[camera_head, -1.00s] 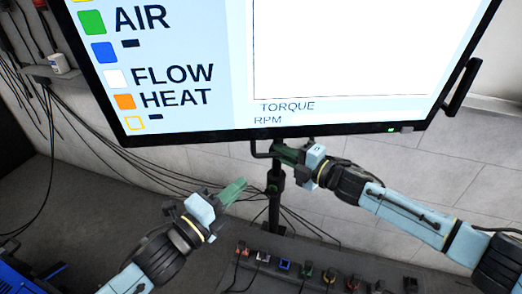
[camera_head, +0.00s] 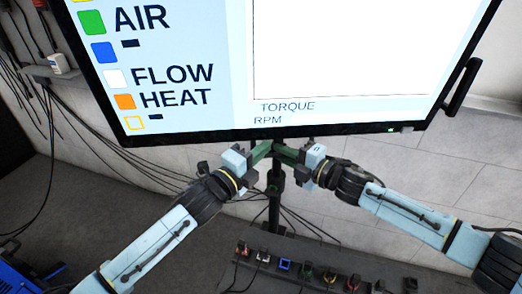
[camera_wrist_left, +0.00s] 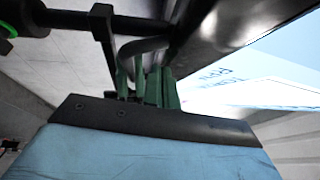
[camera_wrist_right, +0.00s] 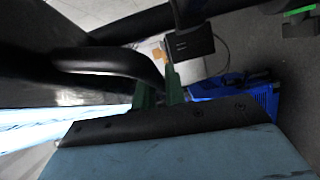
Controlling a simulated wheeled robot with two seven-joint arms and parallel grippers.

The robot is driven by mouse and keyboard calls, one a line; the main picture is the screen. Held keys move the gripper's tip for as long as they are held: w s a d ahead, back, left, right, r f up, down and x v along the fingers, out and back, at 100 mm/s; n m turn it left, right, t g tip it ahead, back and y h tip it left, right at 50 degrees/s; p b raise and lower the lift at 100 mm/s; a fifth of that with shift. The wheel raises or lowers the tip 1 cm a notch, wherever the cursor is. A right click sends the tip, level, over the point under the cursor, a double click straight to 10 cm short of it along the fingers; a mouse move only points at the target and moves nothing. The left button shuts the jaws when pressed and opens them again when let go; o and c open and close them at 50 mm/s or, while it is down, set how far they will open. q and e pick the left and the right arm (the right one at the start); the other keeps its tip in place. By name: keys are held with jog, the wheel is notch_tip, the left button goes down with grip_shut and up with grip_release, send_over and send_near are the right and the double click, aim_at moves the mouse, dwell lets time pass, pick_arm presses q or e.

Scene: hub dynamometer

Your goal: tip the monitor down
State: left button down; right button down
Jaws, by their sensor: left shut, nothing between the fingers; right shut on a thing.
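The monitor (camera_head: 345,50) fills the top of the head view, its screen lit with AIR, FLOW, HEAT, TORQUE and RPM. A dark bar handle under its lower edge shows in the right wrist view (camera_wrist_right: 110,62) and the left wrist view (camera_wrist_left: 143,46). My right gripper (camera_head: 281,152) is shut on this handle, near the stand post (camera_head: 275,185). My left gripper (camera_head: 263,152) is shut and empty, its green fingertips close beside the right gripper's and the handle. Whether they touch it I cannot tell. The fingers partly hide the handle.
Below stands a dark panel (camera_head: 320,270) with several coloured connectors. Cables hang along the tiled wall at left and behind the post. A blue machine (camera_head: 25,275) sits at lower left. A black side bracket (camera_head: 461,87) sticks out at the monitor's right edge.

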jog(key=shift+s+a, duration=0.15)
jog(key=shift+a, duration=0.1)
pick_arm(q)
jog(key=shift+w+a, duration=0.2)
jog(key=shift+w, duration=0.3)
jog(key=shift+w+a, duration=0.15)
jog(key=shift+w, duration=0.3)
pick_arm(e)
jog(key=c, duration=1.9)
grip_release()
jog(key=shift+s, duration=0.1)
jog(key=o, duration=0.3)
jog(key=shift+d, duration=0.2)
jog(key=shift+o, duration=0.7)
jog(key=shift+d, duration=0.1)
jog(key=shift+w, duration=0.2)
pick_arm(q)
jog(key=shift+d, duration=0.2)
jog(key=shift+s, duration=0.1)
